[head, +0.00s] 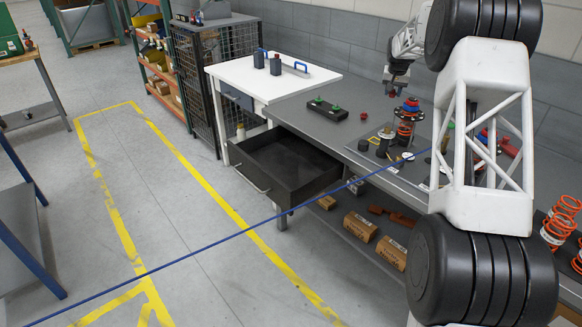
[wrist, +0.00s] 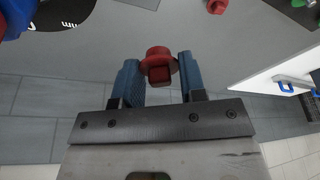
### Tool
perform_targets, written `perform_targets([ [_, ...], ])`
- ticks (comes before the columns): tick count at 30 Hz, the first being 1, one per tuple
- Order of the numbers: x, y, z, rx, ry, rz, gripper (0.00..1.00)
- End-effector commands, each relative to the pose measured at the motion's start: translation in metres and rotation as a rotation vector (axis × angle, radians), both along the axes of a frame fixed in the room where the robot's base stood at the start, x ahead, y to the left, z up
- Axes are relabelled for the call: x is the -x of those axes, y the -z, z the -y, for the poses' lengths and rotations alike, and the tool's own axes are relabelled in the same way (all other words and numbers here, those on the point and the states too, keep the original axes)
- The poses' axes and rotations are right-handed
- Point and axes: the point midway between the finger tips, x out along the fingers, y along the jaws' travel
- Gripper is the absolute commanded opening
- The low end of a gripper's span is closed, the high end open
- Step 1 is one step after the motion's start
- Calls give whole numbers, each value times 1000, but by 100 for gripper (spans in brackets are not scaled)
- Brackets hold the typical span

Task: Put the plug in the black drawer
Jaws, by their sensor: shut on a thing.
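The plug is a red, flanged piece (wrist: 158,66) in the wrist view. My gripper (wrist: 158,60) is shut on it, with one blue finger at each side. In the head view my gripper (head: 393,88) is above the grey workbench, near its back edge; the plug is too small to make out there. The black drawer (head: 262,178) is pulled out below the bench's left part, left of and lower than my gripper. Its visible inside looks empty.
A black block with green knobs (head: 327,108) lies on the grey bench (head: 300,125). A thin blue line crosses in front of the drawer.

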Motion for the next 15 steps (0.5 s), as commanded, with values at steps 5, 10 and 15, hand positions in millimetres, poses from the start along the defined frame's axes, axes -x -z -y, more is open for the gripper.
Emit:
perform_targets([
  [5, 2, 1, -72, -3, -138, -3, 16],
  [10, 7, 0, -137, -5, -269, -5, 16],
  [15, 17, 0, -203, -5, -400, -4, 16],
])
